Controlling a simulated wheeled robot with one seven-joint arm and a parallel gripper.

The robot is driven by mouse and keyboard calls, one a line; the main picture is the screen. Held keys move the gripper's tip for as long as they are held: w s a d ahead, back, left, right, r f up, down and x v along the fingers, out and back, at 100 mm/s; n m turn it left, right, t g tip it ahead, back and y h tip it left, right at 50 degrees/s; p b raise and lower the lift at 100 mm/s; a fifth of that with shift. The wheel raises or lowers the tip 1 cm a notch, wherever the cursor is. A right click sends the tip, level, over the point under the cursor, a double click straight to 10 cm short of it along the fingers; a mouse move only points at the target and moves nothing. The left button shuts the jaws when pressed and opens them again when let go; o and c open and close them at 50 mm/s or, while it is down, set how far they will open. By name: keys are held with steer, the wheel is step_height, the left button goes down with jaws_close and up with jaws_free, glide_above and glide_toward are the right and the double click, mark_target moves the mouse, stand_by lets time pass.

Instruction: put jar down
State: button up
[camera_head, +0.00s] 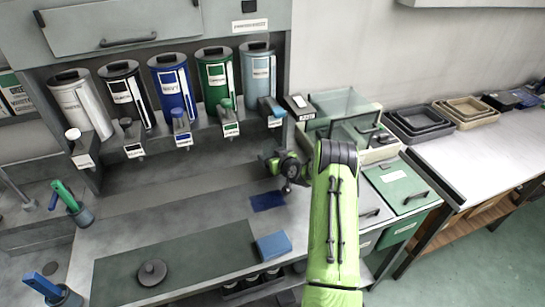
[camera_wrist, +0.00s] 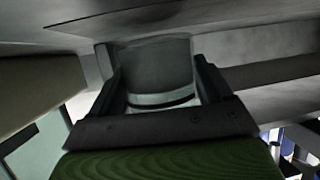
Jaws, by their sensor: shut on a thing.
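My gripper (camera_wrist: 157,72) is shut on a grey, glassy-looking jar (camera_wrist: 155,65) in the wrist view. The jar sits between the two dark fingers, with a pale curved band near its lower edge. In the head view my gripper (camera_head: 288,172) is at the end of my green arm, over the right part of the grey worktop (camera_head: 200,205). It appears just behind a dark blue patch (camera_head: 267,201) on the worktop. The jar cannot be made out clearly there, and I cannot tell whether its base touches anything.
A dark green mat (camera_head: 205,256) bears a round grey lid-like piece (camera_head: 152,272). A blue block (camera_head: 273,245) is at its right end. Several colored dispensers (camera_head: 172,88) line the back. Bins (camera_head: 350,125) stand right of my arm. Worktop left of my gripper is clear.

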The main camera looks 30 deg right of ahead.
steer(key=shift+f+b, duration=0.3)
steer(key=shift+b, duration=0.15)
steer(key=o, duration=1.3)
steer(key=shift+s+f, duration=0.15)
steer(key=shift+r+p, duration=0.5)
steer(key=shift+p, duration=0.35)
steer(key=v, duration=1.2)
steer(key=a+r+n+g+y, duration=0.3)
steer(key=a+r+n+y, duration=0.1)
steer(key=a+r, duration=0.85)
steer(key=s+a+r+g, duration=0.2)
steer(key=s+a+r, duration=0.1)
steer(key=s+a, duration=0.55)
steer(key=s+a+r+m+g+h, duration=0.1)
steer(key=s+a+r, duration=0.1)
steer(key=s, duration=0.8)
steer(key=s+a+r+m+g+h, duration=0.1)
steer(key=s+a, duration=0.3)
steer(key=s, duration=0.6)
steer(key=shift+s+r+m+g+b, duration=0.3)
steer(key=shift+r+g, duration=0.1)
